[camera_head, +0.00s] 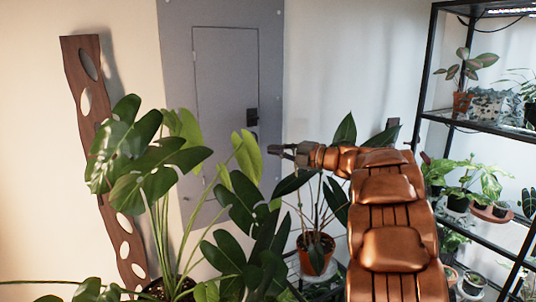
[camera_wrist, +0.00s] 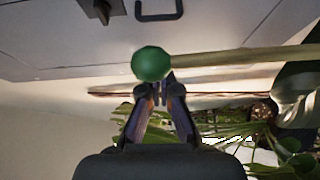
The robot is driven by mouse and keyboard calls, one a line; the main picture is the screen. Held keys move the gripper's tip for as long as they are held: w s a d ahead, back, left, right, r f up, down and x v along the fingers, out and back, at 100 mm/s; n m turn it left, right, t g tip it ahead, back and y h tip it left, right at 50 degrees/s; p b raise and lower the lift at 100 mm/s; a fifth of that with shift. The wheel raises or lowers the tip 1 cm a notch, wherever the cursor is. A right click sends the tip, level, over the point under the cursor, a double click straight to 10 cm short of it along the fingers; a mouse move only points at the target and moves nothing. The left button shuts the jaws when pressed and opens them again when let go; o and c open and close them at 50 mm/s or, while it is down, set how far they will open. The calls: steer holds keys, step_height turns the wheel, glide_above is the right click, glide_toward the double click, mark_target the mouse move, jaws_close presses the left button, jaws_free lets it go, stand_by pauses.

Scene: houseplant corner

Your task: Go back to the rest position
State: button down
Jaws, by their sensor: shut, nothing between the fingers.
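My gripper (camera_head: 272,150) is stretched out to the left at the end of my copper-coloured arm, in front of the grey wall panel and above the plants. In the wrist view my gripper (camera_wrist: 158,92) has its fingertips drawn together, with nothing held between them. A green ball (camera_wrist: 151,63) on the end of a pale stick (camera_wrist: 240,57) shows just beyond the fingertips. I cannot tell how far it is from them.
A large leafy plant (camera_head: 140,165) stands at left by a wooden plank with holes (camera_head: 88,110). A plant in an orange pot (camera_head: 316,255) stands below my arm. A black shelf (camera_head: 480,122) with several plants is at right. The grey panel (camera_head: 222,100) is behind.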

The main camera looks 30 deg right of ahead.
steer(key=b+v, duration=0.2)
steer(key=v, duration=0.5)
steer(key=w+d+r+m+t+h, duration=0.4)
steer(key=r+m+h, duration=0.3)
steer(key=m+h, duration=0.35)
steer(key=s+a+f+m+g+h, duration=0.2)
steer(key=s+a+f+m+g, duration=0.55)
steer(key=s+f, duration=0.4)
steer(key=s+a+f+m+g+h, duration=0.2)
steer(key=s+a+f+m+g, duration=0.5)
steer(key=s+f, duration=0.4)
steer(key=s+a+f+g+y, duration=0.2)
steer(key=s+a+f, duration=0.3)
steer(key=s+a, duration=0.4)
steer(key=s+a+f+g+y, duration=0.3)
steer(key=s+a, duration=0.6)
steer(key=s, duration=0.4)
step_height(320, 180, down, 3)
steer(key=shift+s+r+n+g, duration=0.25)
steer(key=shift+n+g, duration=0.15)
steer(key=shift+g, duration=0.25)
